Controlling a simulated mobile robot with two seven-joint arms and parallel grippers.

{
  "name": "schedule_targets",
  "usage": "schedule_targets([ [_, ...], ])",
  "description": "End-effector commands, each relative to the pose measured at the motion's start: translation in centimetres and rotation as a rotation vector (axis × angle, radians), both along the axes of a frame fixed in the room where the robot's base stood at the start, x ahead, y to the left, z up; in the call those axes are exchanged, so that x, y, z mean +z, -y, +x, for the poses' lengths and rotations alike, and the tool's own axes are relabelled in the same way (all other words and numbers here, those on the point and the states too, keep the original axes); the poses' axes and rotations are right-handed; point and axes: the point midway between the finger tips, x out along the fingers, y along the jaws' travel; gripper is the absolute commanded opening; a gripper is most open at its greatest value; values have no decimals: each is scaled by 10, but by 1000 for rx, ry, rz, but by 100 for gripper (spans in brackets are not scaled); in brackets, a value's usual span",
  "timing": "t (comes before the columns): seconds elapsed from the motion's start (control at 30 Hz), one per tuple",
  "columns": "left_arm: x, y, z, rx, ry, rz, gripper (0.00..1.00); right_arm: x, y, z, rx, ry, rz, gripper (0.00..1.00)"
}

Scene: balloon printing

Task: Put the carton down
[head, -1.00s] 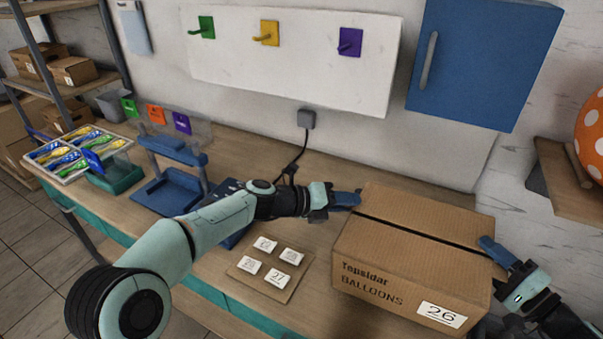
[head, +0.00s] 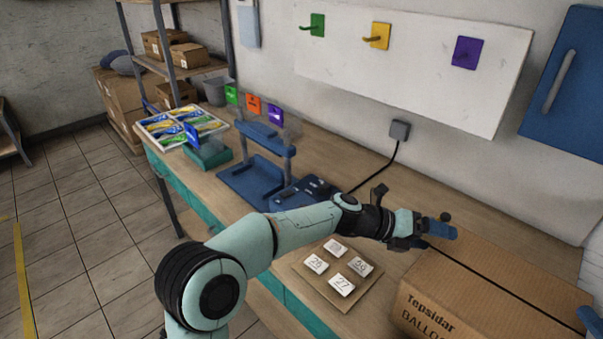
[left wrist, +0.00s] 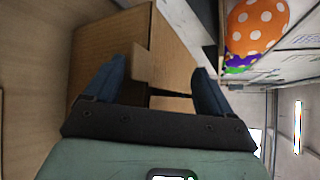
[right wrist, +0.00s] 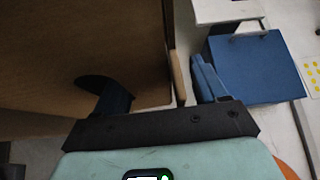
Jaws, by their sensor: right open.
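The brown carton (head: 500,285), printed "Tepsidar BALLOONS" with a black strip along its top, appears to rest on the bench at the lower right of the head view, partly cut off. My left gripper (head: 432,235) is at the carton's left end. In the left wrist view its blue fingers stand wide apart, with a cardboard edge (left wrist: 155,65) between them. My right gripper (head: 589,319) shows only as a blue fingertip at the right edge. In the right wrist view its fingers are apart; one is by a dark hole in the carton (right wrist: 60,50), the other outside it.
A board with number cards (head: 338,278) lies left of the carton. A blue press-like stand (head: 265,165) and a tray of balloon packs (head: 180,130) are further along the bench. A blue wall cabinet (head: 570,90) hangs above right. An orange dotted balloon (left wrist: 257,25) shows in the left wrist view.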

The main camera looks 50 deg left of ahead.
Motion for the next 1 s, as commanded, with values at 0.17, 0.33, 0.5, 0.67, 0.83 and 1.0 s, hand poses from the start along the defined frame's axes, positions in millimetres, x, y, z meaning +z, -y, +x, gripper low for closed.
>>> schedule_targets([
  [0.17,-2,-2,1,5,-2,2,99,0,1,0,-2,-1,-1,72],
  [0.33,-1,-5,0,10,-2,4,99,-1,2,1,-5,-1,-1,72],
  [0.5,5,-17,-11,13,-1,6,99,-1,3,1,-6,-1,-1,72],
  [0.67,16,-40,-34,15,0,8,99,-1,3,1,-6,-1,-1,72],
  [0.83,27,-63,-58,13,-2,7,99,-1,3,1,-7,-1,-1,72],
  [1.0,34,-78,-74,11,-3,7,99,-1,3,1,-7,-1,-1,72],
])
